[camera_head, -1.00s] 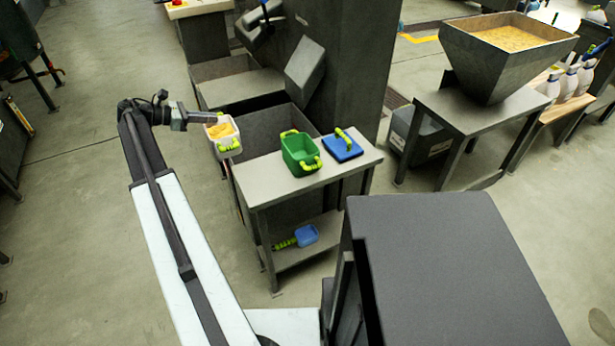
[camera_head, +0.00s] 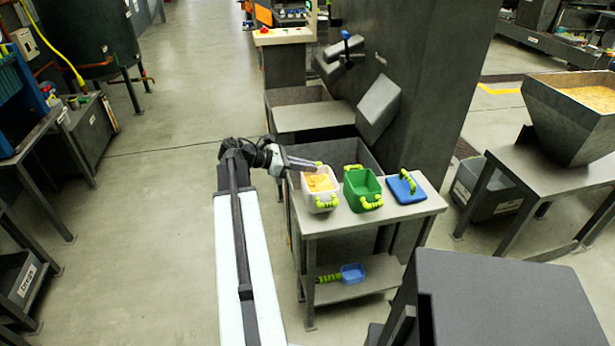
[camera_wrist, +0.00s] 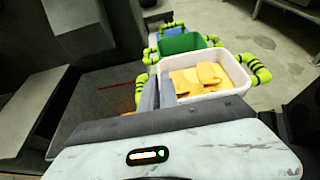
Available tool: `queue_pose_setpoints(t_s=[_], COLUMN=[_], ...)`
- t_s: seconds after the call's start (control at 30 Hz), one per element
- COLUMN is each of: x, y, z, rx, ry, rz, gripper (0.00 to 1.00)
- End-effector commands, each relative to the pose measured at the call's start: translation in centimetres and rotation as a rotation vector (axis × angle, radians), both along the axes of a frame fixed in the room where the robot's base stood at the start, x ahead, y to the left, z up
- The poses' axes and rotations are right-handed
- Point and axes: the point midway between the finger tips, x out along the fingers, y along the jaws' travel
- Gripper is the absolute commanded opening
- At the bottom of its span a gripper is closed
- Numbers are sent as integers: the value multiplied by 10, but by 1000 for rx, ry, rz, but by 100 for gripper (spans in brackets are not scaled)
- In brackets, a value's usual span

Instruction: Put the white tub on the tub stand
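The white tub (camera_head: 319,196), with yellow-green handles and yellow-orange pieces inside, is at the left end of the grey tub stand (camera_head: 420,204). I cannot tell whether its bottom touches the top or hovers just above it. My gripper (camera_head: 304,164) reaches in from the left and is shut on the tub's rim at its far left side. In the wrist view the tub (camera_wrist: 203,95) is upright just beyond my gripper, one grey finger (camera_wrist: 147,96) along its wall.
A blue scoop (camera_head: 352,273) lies on the lower shelf. A grey bin (camera_head: 345,153) and sloped machine parts stand behind.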

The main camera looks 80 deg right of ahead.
Motion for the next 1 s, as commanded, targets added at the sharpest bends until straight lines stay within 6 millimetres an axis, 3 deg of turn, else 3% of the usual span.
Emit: queue_pose_setpoints(t_s=[0.23, 0.6, 0.7, 1.0], x=[1, 1, 1, 2], y=[0, 0, 0, 0], z=[-39, -39, -37, -36], rx=[0, 0, 0, 0], ry=[0, 0, 0, 0], rz=[0, 0, 1, 1], gripper=[0, 0, 26, 26])
